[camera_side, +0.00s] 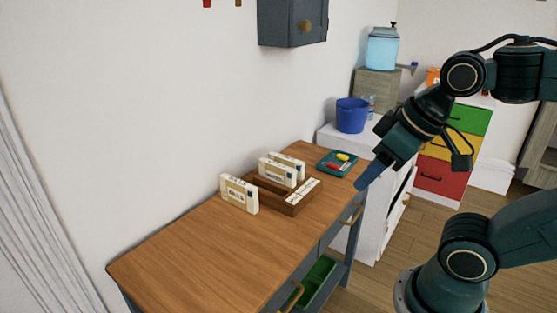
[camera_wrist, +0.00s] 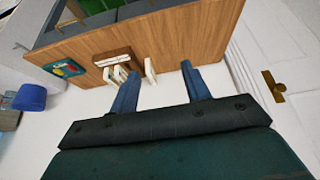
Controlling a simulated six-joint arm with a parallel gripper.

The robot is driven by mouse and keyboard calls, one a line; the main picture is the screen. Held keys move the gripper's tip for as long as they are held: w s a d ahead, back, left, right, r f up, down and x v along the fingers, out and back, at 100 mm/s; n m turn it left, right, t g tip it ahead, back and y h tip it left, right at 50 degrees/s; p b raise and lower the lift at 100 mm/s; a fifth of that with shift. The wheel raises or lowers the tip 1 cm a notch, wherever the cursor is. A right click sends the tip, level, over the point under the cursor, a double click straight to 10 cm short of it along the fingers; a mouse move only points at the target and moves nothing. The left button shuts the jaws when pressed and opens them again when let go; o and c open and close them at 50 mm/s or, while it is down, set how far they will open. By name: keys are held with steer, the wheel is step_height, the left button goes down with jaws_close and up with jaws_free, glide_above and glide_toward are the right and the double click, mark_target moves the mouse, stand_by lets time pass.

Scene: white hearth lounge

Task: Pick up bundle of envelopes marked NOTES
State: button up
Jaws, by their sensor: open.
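Several cream bundles of envelopes with printed labels are in the side view; the lettering is too small to read, so I cannot tell which is marked NOTES. One bundle (camera_side: 239,194) stands on the wooden table left of a brown wooden tray (camera_side: 291,208). Two more (camera_side: 278,172) stand upright at the tray, and another (camera_side: 303,191) lies flat in it. My gripper (camera_side: 368,178) is in the air off the table's right end, apart from the bundles. In the wrist view my gripper (camera_wrist: 160,70) is open and empty, with bundles (camera_wrist: 151,71) beyond its fingers.
A teal tray (camera_side: 325,170) with red and yellow items sits at the table's far right end. Beyond it, a blue bucket (camera_side: 351,116) stands on a white cabinet. The wall backs the table. The table's left half (camera_side: 190,240) is clear.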

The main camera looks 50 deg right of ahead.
steer(key=shift+w, duration=0.1)
steer(key=w+d+f+m+t+y, duration=0.1)
steer(key=w+d+f+m+y, duration=0.15)
steer(key=w+m, duration=0.35)
steer(key=w+d+f+m+t+y, duration=0.1)
steer(key=w+f+m, duration=0.3)
steer(key=w, duration=0.4)
steer(key=w+d+f+m+t+y, duration=0.1)
steer(key=w+d+f+m, duration=0.1)
steer(key=w+f+m, duration=0.35)
steer(key=w+d+f+m+t+h, duration=0.1)
steer(key=d+f+m+t+h, duration=0.1)
steer(key=d+m, duration=0.7)
steer(key=w+d+f+m+t+h, duration=0.2)
steer(key=d+f+m+t, duration=0.2)
steer(key=d+m, duration=0.5)
step_height(320, 180, down, 2)
steer(key=shift+d+f+m, duration=0.1)
steer(key=shift+d+m, duration=0.3)
steer(key=shift+m, duration=0.85)
steer(key=shift+h, duration=0.25)
